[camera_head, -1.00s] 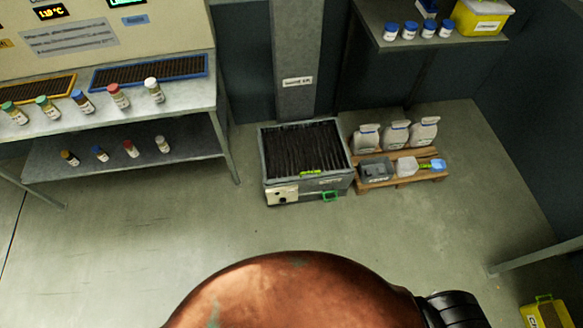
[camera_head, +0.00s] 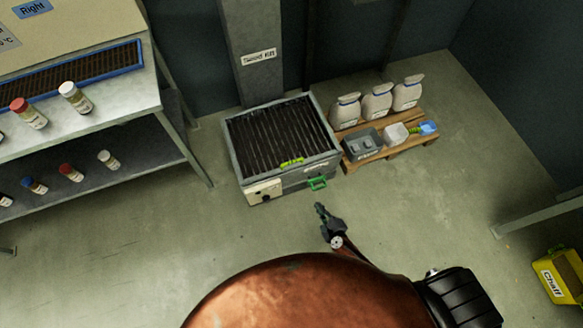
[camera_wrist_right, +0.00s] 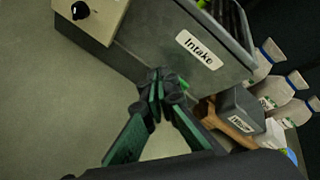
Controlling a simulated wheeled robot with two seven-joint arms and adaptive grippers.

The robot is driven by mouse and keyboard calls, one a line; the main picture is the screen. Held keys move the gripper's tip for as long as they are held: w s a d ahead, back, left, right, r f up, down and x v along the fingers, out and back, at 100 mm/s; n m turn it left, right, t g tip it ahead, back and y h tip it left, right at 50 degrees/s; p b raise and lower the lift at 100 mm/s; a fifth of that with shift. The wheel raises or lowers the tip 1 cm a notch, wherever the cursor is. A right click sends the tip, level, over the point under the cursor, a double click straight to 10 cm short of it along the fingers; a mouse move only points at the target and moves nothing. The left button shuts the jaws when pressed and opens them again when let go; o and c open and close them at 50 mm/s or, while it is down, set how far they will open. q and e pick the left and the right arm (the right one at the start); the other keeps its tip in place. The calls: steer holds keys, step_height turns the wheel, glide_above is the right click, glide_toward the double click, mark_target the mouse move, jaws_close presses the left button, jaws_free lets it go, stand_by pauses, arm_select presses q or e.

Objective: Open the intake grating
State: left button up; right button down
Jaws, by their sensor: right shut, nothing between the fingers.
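The intake box (camera_head: 283,186) stands on the floor in the head view, grey with an "Intake" label that also reads in the wrist view (camera_wrist_right: 199,49). A dark slatted grating (camera_head: 280,133) lies flat over its top, with a yellow-green handle (camera_head: 291,162) at its front edge. My left gripper is not in view.
A wooden pallet (camera_head: 411,142) with white jugs (camera_head: 377,101) and a grey bin (camera_head: 362,145) stands right of the box. A shelf unit (camera_head: 110,110) with capped jars is at left. A yellow bin (camera_head: 562,275) is at lower right. Floor in front is clear.

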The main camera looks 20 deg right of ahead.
steer(key=w+a+r+m+t+b, duration=0.1)
steer(key=w+a+r+m+b, duration=0.35)
steer(key=w+m, duration=0.4)
steer(key=m+b, duration=0.2)
steer(key=b, duration=0.1)
glide_toward(292, 172)
steer(key=x, duration=0.4)
steer(key=shift+b+x, duration=0.5)
steer(key=shift+x, duration=0.6)
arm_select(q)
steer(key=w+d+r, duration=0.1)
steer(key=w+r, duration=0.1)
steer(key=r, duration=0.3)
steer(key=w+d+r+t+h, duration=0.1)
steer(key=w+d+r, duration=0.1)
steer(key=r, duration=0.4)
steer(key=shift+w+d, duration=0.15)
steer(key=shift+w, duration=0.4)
arm_select(e)
steer(key=shift+w+a+r, duration=0.1)
steer(key=shift+w+r, duration=0.2)
steer(key=shift+r, duration=0.4)
steer(key=shift+w+r, duration=0.35)
steer(key=shift+r, duration=0.3)
steer(key=shift+w+a+r, duration=0.1)
steer(key=shift+w+r, duration=0.2)
steer(key=shift+r, duration=0.4)
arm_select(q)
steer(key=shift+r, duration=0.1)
